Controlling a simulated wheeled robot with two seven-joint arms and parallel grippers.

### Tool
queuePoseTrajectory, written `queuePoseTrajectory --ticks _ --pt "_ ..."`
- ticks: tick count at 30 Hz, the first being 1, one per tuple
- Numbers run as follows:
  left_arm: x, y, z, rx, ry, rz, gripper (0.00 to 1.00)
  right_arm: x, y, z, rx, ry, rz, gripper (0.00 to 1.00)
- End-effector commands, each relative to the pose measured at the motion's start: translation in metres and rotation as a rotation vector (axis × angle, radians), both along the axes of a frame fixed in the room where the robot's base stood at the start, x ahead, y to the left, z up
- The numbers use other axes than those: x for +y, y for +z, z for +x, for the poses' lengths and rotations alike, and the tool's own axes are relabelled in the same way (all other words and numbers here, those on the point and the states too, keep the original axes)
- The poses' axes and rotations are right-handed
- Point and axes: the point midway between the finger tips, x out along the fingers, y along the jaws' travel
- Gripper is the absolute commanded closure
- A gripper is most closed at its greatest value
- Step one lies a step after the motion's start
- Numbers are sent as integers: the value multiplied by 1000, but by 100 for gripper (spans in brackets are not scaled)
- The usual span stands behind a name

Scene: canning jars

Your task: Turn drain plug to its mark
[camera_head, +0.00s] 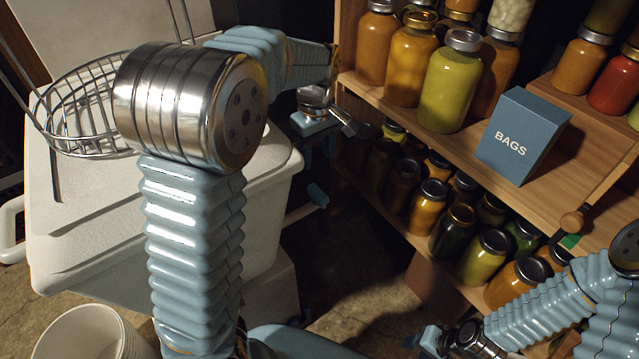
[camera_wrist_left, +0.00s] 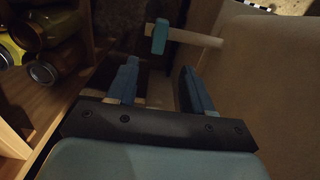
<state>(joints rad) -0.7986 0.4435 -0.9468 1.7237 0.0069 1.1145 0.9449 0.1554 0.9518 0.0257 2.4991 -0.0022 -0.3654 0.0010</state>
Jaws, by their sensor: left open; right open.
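The drain plug is a pale rod (camera_wrist_left: 195,36) with a teal tab (camera_wrist_left: 159,37) across it, beyond the fingertips in the left wrist view. In the head view its teal tab (camera_head: 318,195) stands out from the right side of the white cooler (camera_head: 75,245). My left gripper (camera_head: 318,148) points down above the plug, open and empty; its two fingers (camera_wrist_left: 160,82) show apart in the wrist view, with the plug not between them. My right gripper (camera_head: 431,340) is open, low at the bottom right, partly cut off. I cannot make out the mark.
A wire basket (camera_head: 85,110) rests on the cooler lid. Wooden shelves (camera_head: 560,165) with several jars (camera_head: 410,65) and a blue BAGS box (camera_head: 522,135) stand at the right. A white bucket (camera_head: 80,335) is at the bottom left. A dark gap separates cooler and shelves.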

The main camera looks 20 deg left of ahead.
Motion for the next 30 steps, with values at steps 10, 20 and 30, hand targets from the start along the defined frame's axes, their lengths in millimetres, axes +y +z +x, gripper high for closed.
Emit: queuePoseTrajectory --ticks 10,20,30 --pt "0 -82 0 2 -1 1 49 -5 -16 2 -4 -7 -7 57" --pt "-1 -119 1 -3 -2 -2 49 -7 -21 3 -6 -11 -11 57" --pt "-1 -120 1 -3 -2 -2 57 -7 -21 3 -6 -11 -11 57"
